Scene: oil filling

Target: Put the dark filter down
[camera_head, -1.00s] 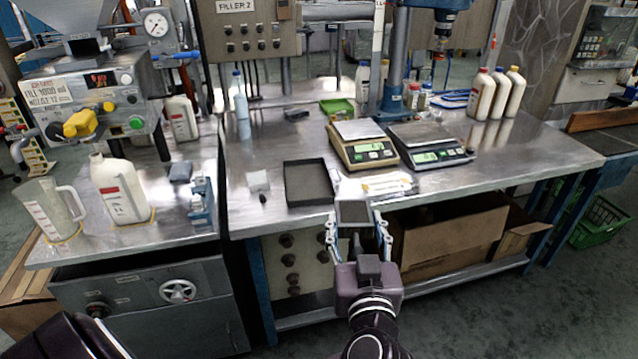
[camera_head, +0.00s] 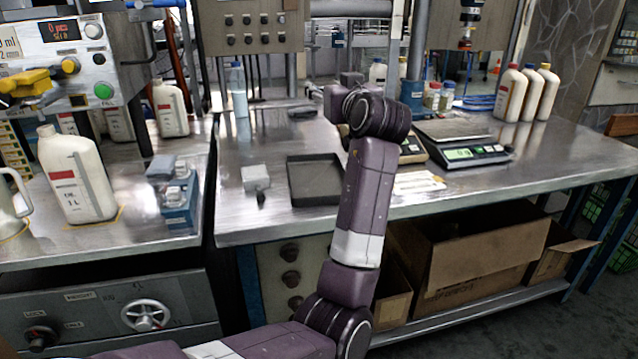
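The arm coming in from the lower left, my left one, reaches up over the middle table. Its wrist is at the table's back half, and the end of the arm (camera_head: 334,104) points away from me. Its fingers are hidden behind the wrist, so I cannot see whether they are open or shut. A small grey block (camera_head: 351,79) shows just above the wrist; I cannot tell whether it is the dark filter or whether it is held. A shallow dark tray (camera_head: 316,196) lies on the table left of the forearm and looks empty. My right gripper is out of view.
A pale block (camera_head: 256,178) lies left of the tray. Two scales stand right of the arm; the nearer-left one is partly hidden, the other (camera_head: 470,154) shows fully. White bottles (camera_head: 508,92) stand at the back right. Another bottle (camera_head: 76,178) stands on the left bench.

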